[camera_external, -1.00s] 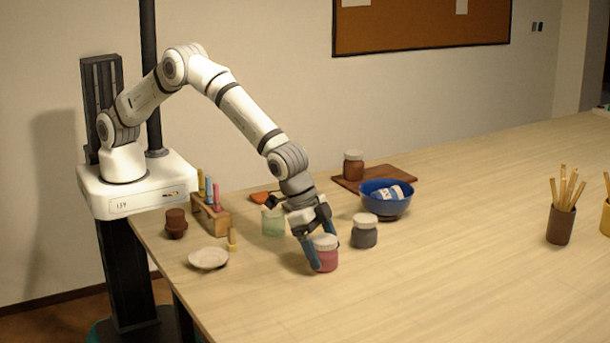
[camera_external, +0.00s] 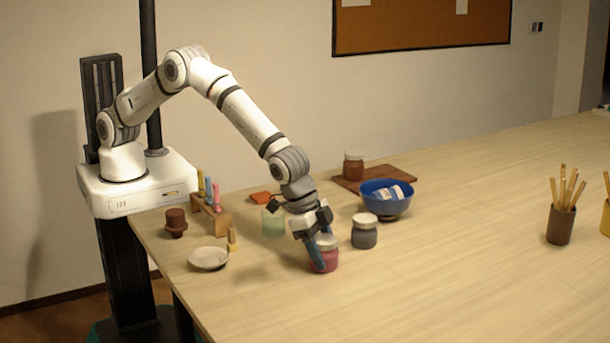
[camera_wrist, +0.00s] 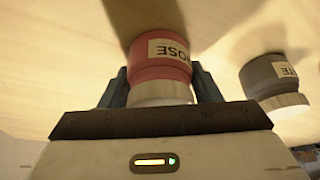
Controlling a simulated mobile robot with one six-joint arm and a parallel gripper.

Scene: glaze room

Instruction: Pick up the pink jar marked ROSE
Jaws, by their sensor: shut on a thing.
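The pink jar (camera_external: 325,261) with a white lid stands on the wooden table (camera_external: 420,270) in the external view. In the wrist view the pink jar (camera_wrist: 158,66) shows a label reading ROSE, upside down. My gripper (camera_external: 318,255) reaches down to it, with its blue fingers on either side of the jar. In the wrist view my gripper (camera_wrist: 162,88) is shut on the jar. The jar seems to rest on the table; I cannot tell of any gap below it.
A dark grey jar (camera_external: 364,232) stands close to the right. A green jar (camera_external: 273,223) is behind my gripper. A blue bowl (camera_external: 388,207) and a board (camera_external: 400,176) with a brown jar (camera_external: 353,165) lie farther back. A pale dish (camera_external: 208,258) is left. The front table is clear.

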